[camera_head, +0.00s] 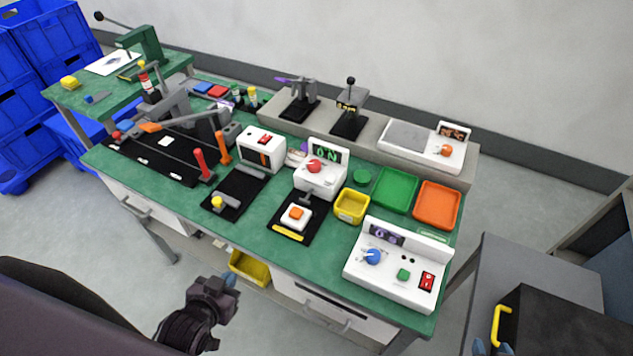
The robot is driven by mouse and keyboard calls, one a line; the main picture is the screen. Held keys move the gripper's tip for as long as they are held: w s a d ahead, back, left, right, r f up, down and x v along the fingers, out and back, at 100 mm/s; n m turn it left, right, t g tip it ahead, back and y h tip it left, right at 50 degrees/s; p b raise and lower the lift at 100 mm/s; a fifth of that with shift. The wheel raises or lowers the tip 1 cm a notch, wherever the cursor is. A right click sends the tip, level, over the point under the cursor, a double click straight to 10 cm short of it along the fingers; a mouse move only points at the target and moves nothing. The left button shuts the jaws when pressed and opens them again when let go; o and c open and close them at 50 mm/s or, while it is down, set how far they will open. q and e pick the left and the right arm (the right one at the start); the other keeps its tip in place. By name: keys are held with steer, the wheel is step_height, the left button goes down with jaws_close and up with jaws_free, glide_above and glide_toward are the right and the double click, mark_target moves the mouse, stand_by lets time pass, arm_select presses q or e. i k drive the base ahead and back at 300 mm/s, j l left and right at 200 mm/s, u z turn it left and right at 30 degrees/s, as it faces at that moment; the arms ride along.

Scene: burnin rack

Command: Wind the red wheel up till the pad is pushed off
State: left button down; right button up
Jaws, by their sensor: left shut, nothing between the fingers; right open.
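The red wheel (314,166) is a small round knob on the front of a white unit (320,182) in the middle of the green bench. A green display (326,153) above it reads about "0 N". In front of the unit, a white block with an orange top (296,213) sits on a black base plate; I cannot tell for sure that this is the pad. My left gripper (231,282) is shut and empty, low in front of the bench and well away from the wheel. My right gripper (492,347) shows only its fingertips at the bottom edge, apart and empty.
A yellow bin (351,206), green tray (396,190) and orange tray (436,204) lie right of the unit. A white console with a blue knob (373,257) stands at the front right. Left are levers (200,164) on black plates. A dark box with a yellow handle (501,322) stands lower right.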

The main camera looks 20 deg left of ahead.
mark_target(314, 166)
steer(key=j+u, duration=0.15)
steer(key=j, duration=1.45)
